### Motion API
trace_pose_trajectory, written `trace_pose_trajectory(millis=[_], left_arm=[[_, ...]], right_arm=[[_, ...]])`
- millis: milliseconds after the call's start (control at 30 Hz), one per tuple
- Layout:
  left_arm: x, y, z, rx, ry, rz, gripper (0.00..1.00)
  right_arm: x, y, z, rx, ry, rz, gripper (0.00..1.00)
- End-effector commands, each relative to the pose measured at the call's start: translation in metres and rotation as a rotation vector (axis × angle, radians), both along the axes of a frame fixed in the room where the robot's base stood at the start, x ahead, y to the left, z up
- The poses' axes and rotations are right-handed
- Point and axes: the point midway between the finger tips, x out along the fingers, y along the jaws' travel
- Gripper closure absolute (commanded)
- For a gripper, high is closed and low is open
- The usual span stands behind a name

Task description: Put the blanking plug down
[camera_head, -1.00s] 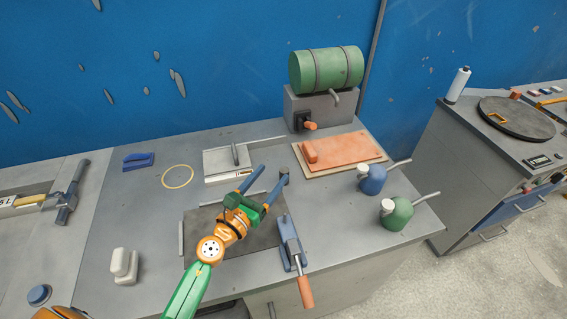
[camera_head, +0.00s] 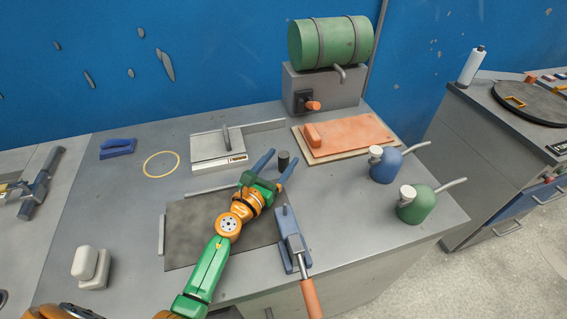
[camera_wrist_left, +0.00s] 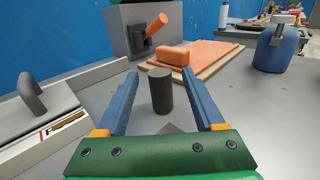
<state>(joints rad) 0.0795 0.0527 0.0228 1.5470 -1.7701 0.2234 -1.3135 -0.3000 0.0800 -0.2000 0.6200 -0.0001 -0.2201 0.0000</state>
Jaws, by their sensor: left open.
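The blanking plug (camera_head: 284,159) is a short dark grey cylinder standing upright on the grey bench. It shows between the fingers in the left wrist view (camera_wrist_left: 161,91), with a gap on each side. My left gripper (camera_head: 278,163) is open, its two blue fingers either side of the plug and apart from it. It also shows in the wrist view (camera_wrist_left: 161,84). My right gripper is not in view.
A dark plate (camera_head: 195,235) lies under my left arm. A blue clamp with an orange handle (camera_head: 310,298) stands to the right. Behind are a white-grey box (camera_head: 208,150) and an orange panel (camera_head: 355,133). Blue (camera_head: 385,168) and green (camera_head: 416,206) cans stand right.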

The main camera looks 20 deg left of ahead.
Motion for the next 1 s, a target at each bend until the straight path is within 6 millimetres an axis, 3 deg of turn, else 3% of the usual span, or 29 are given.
trace_pose_trajectory(millis=[100,333,367,600,867,1000], left_arm=[[0.018,-0.003,-0.001,0.001,-0.001,0.000,0.30],[0.021,-0.004,-0.001,0.001,0.001,0.000,0.30],[0.021,-0.004,-0.001,0.001,0.001,0.000,0.36],[0.020,-0.004,-0.001,0.001,0.001,0.000,1.00],[0.020,-0.004,0.000,0.001,0.001,0.000,1.00],[0.020,-0.004,0.011,0.002,0.001,0.000,1.00]], right_arm=[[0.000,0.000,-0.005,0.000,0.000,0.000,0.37],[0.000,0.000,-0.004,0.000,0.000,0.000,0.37],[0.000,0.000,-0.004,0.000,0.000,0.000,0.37],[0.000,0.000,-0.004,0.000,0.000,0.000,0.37],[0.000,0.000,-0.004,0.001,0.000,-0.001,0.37],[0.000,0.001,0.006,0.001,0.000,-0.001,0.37]])
